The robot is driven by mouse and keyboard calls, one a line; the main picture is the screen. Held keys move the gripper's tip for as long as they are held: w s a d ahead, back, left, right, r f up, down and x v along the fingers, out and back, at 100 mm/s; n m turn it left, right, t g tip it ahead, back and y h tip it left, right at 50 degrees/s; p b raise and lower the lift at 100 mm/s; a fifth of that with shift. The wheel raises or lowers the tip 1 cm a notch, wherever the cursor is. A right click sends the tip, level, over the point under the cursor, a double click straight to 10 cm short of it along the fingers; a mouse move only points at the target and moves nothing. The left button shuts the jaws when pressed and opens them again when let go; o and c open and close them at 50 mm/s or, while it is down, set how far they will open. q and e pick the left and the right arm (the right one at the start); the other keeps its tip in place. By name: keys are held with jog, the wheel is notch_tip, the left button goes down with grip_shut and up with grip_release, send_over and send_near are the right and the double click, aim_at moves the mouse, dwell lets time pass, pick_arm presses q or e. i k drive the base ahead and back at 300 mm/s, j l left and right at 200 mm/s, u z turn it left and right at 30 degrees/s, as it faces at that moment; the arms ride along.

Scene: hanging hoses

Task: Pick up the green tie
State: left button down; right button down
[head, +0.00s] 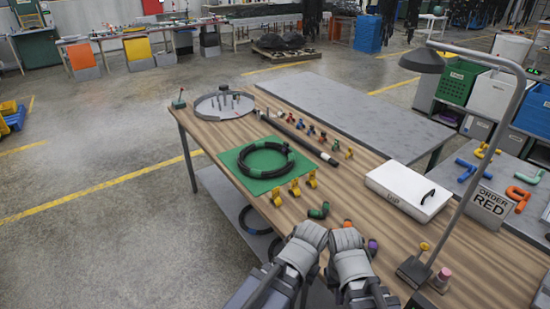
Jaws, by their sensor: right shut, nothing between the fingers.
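A short curved green piece with a dark end (319,210) lies on the wooden table, just beyond my grippers. It is the clearest small green piece near me, but I cannot tell for sure that it is the tie. My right gripper (346,238) is shut and empty at the table's near edge, just nearer than the green piece. My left gripper (309,235) is beside it on the left; its fingers are too unclear to judge. Neither gripper visibly holds anything.
A black hose coil (265,158) lies on a green mat (232,158). Yellow clips (295,187) stand beside it. A white box (407,190) and a lamp (415,270) stand at right. An orange piece (347,223) and a purple one (372,246) lie near my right gripper.

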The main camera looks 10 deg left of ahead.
aim_at(336, 141)
jog(key=i+j, duration=0.2)
jog(key=j, duration=0.15)
jog(key=i+j, duration=0.2)
jog(key=j, duration=0.2)
jog(key=i+j, duration=0.25)
jog(key=i+j+z, duration=0.1)
jog(key=j, duration=0.35)
jog(key=i+j, duration=0.5)
jog(key=j, duration=0.3)
jog(key=i, duration=0.4)
